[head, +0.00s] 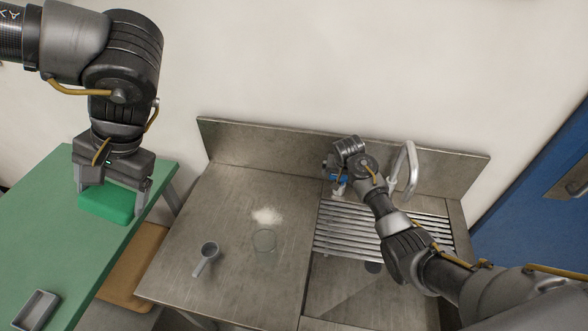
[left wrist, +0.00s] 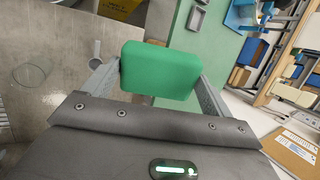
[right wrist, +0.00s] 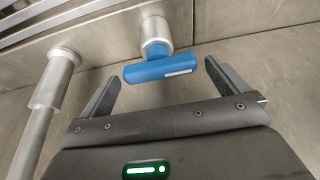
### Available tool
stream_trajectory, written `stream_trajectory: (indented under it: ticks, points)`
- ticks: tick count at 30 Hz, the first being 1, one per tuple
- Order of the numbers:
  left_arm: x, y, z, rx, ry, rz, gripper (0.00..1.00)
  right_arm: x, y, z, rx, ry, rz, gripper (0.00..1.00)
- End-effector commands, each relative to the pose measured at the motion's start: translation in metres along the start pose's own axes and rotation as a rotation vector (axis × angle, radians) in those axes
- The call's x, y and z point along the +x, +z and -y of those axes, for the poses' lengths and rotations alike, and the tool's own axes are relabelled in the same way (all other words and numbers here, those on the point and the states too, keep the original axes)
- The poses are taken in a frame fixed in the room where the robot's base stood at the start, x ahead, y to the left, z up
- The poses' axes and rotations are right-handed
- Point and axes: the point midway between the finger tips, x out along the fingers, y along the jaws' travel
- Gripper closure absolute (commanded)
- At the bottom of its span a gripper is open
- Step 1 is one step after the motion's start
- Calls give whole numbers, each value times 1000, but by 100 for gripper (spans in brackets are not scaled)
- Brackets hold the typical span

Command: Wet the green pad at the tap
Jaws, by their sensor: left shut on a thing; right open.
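The green pad (head: 107,203) is a rounded block held between the fingers of my left gripper (head: 112,190), over the green table at the left. In the left wrist view the pad (left wrist: 161,70) sits across between both fingers. The tap has a tall curved grey spout (head: 407,168) at the back of the sink unit. Its blue lever handle (right wrist: 160,69) shows in the right wrist view on a metal stem. My right gripper (right wrist: 160,92) is open, with its fingers on either side of the handle, apart from it. In the head view my right arm mostly hides the handle.
A slatted rack (head: 335,230) covers the back of the sink basin. A grey tray (head: 37,309) lies on the green table (head: 35,235). A blue door (head: 540,210) stands right.

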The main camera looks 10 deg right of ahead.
Motion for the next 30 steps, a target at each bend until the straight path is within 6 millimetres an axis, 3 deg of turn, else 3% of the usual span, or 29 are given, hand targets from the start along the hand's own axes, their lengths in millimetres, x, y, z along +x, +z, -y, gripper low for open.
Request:
stream_trajectory:
  ticks: [3, 13, 20, 30]
  points:
    - [1, -3, 1, 0, 1, 3, 33, 3, -1, 3, -2, 0, 3, 1]
    - [2, -8, 1, 3, 2, 4, 33, 6, -2, 1, 0, 3, 7, 43]
    - [2, -8, 1, 3, 2, 4, 33, 7, 0, 2, -20, -5, 11, 43]
    - [2, -7, 1, 2, 2, 4, 33, 7, 1, 0, -271, -110, 14, 43]
